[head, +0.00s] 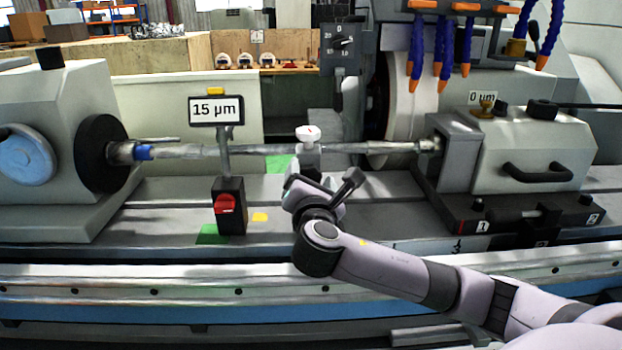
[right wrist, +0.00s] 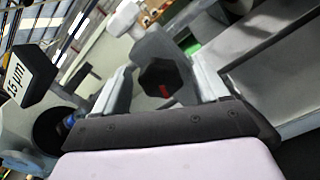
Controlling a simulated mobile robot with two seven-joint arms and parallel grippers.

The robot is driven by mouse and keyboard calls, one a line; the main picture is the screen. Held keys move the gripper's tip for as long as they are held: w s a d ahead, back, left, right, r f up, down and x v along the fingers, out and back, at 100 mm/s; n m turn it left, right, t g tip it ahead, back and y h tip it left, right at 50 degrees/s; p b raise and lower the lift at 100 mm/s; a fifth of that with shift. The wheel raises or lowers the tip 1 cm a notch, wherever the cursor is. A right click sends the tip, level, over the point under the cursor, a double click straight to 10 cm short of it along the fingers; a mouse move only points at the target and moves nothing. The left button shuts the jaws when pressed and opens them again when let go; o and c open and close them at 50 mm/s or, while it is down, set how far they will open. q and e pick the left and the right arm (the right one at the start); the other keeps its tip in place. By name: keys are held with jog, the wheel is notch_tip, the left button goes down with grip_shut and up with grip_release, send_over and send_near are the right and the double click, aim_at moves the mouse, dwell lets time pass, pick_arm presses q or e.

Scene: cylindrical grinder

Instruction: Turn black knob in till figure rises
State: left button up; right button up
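The black knob (right wrist: 160,80) has a flat, many-sided face with a red mark and shows in the right wrist view. It sits between the two fingers of my right gripper (right wrist: 162,88), with a narrow gap seeming to show on each side. In the head view my right gripper (head: 322,186) is in front of the white-topped rest (head: 308,134) under the shaft and hides the knob. The figure on the left display (head: 216,109) reads 15 µm; this display also shows in the right wrist view (right wrist: 28,75). My left gripper is not in view.
A long shaft (head: 250,149) runs across to the tailstock (head: 530,145), where a second display (head: 482,98) reads 0 µm. A black stand (head: 230,206) with a red knob (head: 225,204) is left of my gripper. The grinding wheel (head: 410,85) stands behind the shaft.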

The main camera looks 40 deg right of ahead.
jog(key=shift+a, duration=0.1)
jog(key=b+v, duration=0.1)
jog(key=v, duration=0.6)
jog(key=shift+s+f, duration=0.1)
jog(key=shift+s, duration=0.05)
dwell(2.3)
